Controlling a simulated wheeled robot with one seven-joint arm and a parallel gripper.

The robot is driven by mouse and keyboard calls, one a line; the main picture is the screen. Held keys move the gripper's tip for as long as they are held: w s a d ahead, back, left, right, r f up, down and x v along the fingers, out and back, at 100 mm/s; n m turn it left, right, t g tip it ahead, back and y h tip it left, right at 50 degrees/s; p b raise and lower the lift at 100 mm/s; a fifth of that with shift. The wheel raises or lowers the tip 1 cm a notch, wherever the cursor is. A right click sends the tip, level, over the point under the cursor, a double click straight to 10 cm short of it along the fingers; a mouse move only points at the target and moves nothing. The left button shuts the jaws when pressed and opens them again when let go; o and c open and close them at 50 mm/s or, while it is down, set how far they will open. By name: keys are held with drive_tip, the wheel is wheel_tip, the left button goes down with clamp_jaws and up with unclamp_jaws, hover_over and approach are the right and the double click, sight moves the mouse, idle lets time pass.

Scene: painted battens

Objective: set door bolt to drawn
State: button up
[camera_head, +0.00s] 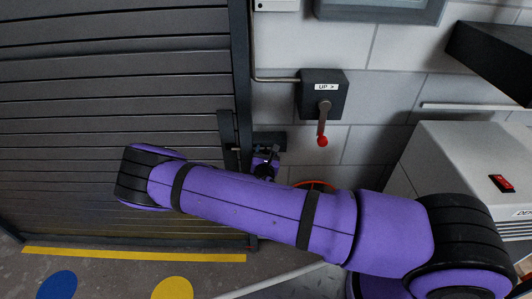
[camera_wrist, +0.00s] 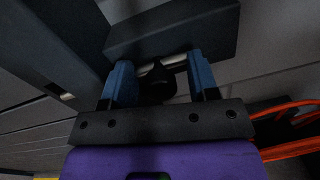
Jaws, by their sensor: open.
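The door bolt's dark housing (camera_head: 270,140) is on the wall beside the shutter, partly hidden behind my gripper. In the wrist view the dark housing (camera_wrist: 180,28) runs across the top, with a bright metal rod (camera_wrist: 178,66) below it and a black knob (camera_wrist: 158,84) on the rod. My gripper (camera_wrist: 160,66) is open, with one blue finger on each side of the knob. I cannot tell whether either finger touches it. In the head view my gripper (camera_head: 265,160) is small and partly hidden by my arm. How far the rod reaches into the frame is unclear.
The grey shutter (camera_head: 120,80) fills the left. Above the bolt is a dark switch box (camera_head: 322,90) marked UP, with a red-tipped lever (camera_head: 323,130). An orange hose (camera_wrist: 285,115) hangs right of my gripper. A grey cabinet (camera_head: 455,160) stands at right.

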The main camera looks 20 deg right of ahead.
clamp_jaws()
drive_tip(key=shift+s+d, duration=0.25)
drive_tip(key=shift+d, duration=0.45)
drive_tip(key=shift+s+d, duration=0.2)
drive_tip(key=shift+d, duration=0.5)
drive_tip(key=shift+s+d, duration=0.25)
drive_tip(key=shift+d, duration=0.45)
unclamp_jaws()
drive_tip(key=shift+d, duration=0.15)
